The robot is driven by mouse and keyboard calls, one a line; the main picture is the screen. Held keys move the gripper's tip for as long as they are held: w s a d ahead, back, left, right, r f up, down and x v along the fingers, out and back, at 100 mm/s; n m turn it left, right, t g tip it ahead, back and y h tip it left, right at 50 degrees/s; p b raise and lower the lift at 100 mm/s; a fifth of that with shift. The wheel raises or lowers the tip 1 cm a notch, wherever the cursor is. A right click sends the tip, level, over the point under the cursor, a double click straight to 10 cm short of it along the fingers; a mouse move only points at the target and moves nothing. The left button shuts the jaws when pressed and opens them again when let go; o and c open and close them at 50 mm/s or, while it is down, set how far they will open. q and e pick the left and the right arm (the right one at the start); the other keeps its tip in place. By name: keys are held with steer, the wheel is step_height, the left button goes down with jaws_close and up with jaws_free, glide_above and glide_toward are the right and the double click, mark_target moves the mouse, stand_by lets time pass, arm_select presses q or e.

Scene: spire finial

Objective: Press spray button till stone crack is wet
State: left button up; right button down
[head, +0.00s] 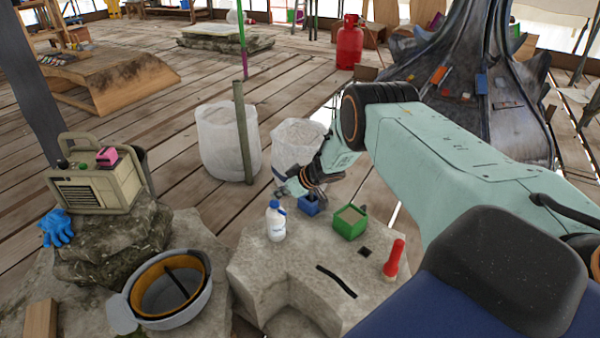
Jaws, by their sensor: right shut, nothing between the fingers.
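A white spray bottle (276,223) with a blue top stands upright at the back left of the pale stone block (270,262). A dark, narrow crack (337,281) runs across the top of that stone, to the right of and nearer than the bottle. I cannot tell from its look whether it is wet. My right gripper (283,187) comes in from the right and is shut and empty, just above and behind the bottle's top. I cannot tell whether it touches the bottle. My left gripper is not in view.
A blue box (309,206) sits just below my right wrist, with a green box (350,222) beside it. A red tool (394,259) stands at the stone's right, near a small dark square (365,251). White sacks (222,145) stand behind. A round bucket (170,290) is at left.

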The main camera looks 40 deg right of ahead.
steer(key=p+v, duration=0.6)
steer(key=v, duration=0.4)
steer(key=shift+r, duration=0.6)
steer(key=shift+w, duration=0.1)
